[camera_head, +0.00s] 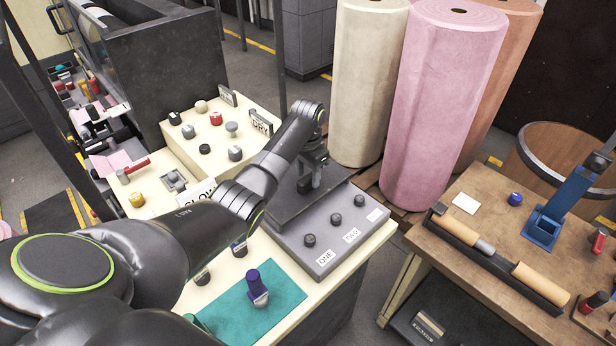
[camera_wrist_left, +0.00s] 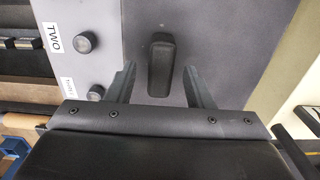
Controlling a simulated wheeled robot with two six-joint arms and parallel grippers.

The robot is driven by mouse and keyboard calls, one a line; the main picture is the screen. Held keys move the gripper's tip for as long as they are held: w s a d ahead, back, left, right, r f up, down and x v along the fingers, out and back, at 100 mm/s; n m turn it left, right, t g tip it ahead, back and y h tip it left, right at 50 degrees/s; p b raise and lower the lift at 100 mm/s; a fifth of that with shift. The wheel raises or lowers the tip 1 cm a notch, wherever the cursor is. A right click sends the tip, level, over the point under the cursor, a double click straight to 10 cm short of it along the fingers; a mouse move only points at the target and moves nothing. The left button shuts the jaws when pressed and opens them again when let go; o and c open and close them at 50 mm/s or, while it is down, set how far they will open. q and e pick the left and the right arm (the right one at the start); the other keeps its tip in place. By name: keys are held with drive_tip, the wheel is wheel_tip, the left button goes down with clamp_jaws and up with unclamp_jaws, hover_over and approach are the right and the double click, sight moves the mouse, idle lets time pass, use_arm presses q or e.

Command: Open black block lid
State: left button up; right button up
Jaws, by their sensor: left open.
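The grey-black block (camera_head: 325,252) sits at the right end of the cream bench, with small dark knobs and white labels such as ONE and TWO. Its dark lid panel (camera_head: 287,200) lies flat at the back of the block, partly hidden by my arm. My left gripper (camera_head: 313,180) points down over this panel and is open. In the left wrist view, an upright dark handle (camera_wrist_left: 161,62) stands on the grey panel (camera_wrist_left: 215,35), between the two spread fingers of the gripper (camera_wrist_left: 160,82). My right gripper is out of view.
A cream console (camera_head: 215,140) with several knobs and a teal mat (camera_head: 285,292) with a purple-topped stamp (camera_head: 256,285) are nearby. Tall felt rolls (camera_head: 440,100) stand behind the block. A wooden table (camera_head: 480,215) with a blue tool (camera_head: 545,225) is at right.

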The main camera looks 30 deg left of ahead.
use_arm(q)
drive_tip(key=shift+f, duration=0.55)
drive_tip(key=shift+w+f, duration=0.1)
drive_tip(key=shift+f, duration=0.45)
clamp_jaws()
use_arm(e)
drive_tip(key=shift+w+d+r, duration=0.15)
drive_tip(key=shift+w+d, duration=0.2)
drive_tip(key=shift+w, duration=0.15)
